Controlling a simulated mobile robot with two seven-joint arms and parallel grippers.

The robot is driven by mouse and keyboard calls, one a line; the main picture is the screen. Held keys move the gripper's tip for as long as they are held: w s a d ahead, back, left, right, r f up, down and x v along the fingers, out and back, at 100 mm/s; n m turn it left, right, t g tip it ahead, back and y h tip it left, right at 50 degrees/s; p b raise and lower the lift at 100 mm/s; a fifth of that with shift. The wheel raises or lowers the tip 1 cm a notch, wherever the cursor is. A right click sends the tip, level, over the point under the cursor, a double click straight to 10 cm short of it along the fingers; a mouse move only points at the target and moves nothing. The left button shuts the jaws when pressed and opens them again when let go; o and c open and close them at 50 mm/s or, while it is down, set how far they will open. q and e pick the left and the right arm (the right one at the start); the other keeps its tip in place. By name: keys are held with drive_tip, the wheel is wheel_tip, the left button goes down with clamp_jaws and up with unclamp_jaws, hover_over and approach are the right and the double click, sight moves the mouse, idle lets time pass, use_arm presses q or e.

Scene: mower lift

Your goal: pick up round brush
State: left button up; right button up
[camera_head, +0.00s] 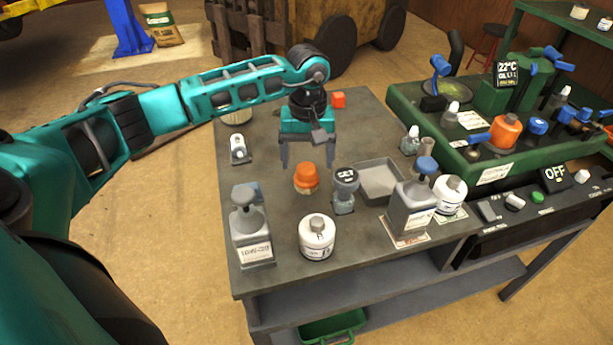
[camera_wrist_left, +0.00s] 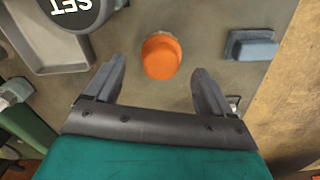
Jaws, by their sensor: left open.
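No brush bristles show clearly, so I cannot tell for sure which thing is the round brush. A small round orange-topped piece (camera_head: 306,178) stands on the grey workbench (camera_head: 290,277). In the left wrist view its orange top (camera_wrist_left: 161,57) lies ahead of and between my finger tips. My left gripper (camera_head: 306,166) is open, pointing down, just behind the orange piece. In the left wrist view its two fingers (camera_wrist_left: 160,80) are spread with nothing between them. My right gripper is not in view.
A bottle marked SET (camera_head: 344,190) and a shallow grey tray (camera_head: 402,184) stand right of the orange piece. A white round container (camera_head: 317,238) and a grey pump bottle (camera_head: 250,230) stand in front. A pale round thing (camera_head: 237,115) is partly hidden by my arm.

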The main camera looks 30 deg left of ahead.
sight(306, 167)
use_arm(q)
drive_tip(key=shift+s+f, duration=0.1)
drive_tip(key=shift+f, duration=2.6)
drive_tip(key=c, duration=1.1)
